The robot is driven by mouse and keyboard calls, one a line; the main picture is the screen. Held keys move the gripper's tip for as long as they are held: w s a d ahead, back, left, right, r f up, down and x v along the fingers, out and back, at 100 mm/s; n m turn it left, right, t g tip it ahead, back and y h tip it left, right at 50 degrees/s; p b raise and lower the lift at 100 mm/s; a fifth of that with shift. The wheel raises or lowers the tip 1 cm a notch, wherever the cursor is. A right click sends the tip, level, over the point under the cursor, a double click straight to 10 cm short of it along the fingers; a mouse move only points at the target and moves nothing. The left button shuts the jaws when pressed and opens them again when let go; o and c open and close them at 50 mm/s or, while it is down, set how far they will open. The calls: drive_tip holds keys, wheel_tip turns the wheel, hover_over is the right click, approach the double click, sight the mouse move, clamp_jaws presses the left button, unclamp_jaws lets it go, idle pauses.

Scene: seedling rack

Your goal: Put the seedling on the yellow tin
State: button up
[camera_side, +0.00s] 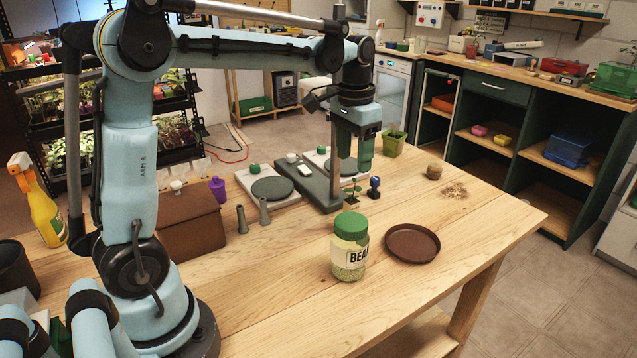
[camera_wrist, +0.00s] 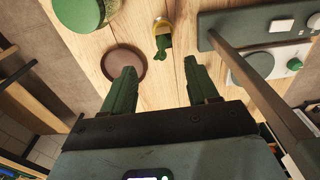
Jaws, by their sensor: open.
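The seedling (camera_side: 353,190) is a small green sprout, low on the table below my gripper (camera_side: 355,168). I cannot tell for sure which of these yellow things is the yellow tin.
A green-lidded bean jar (camera_side: 350,250) and a brown saucer (camera_side: 412,244) stand in front. A blue-topped stamp (camera_side: 374,187) is close to the seedling. A grey stand (camera_side: 310,182) and plates are on the left. The table's right end is mostly clear.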

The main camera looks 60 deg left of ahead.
drive_tip(key=s+d+f+t, duration=0.1)
drive_tip(key=s+d+t, duration=0.1)
drive_tip(key=s+d, duration=0.1)
drive_tip(key=s+d+f+t, duration=0.1)
drive_tip(key=s+d+t, duration=0.1)
drive_tip(key=s, duration=0.3)
drive_tip(key=s+d+f+t, duration=0.2)
drive_tip(key=s+d, duration=0.1)
drive_tip(key=s, duration=0.1)
drive_tip(key=shift+s+d+t, duration=0.35)
drive_tip(key=shift+s+t, duration=0.05)
drive_tip(key=shift+r, duration=0.1)
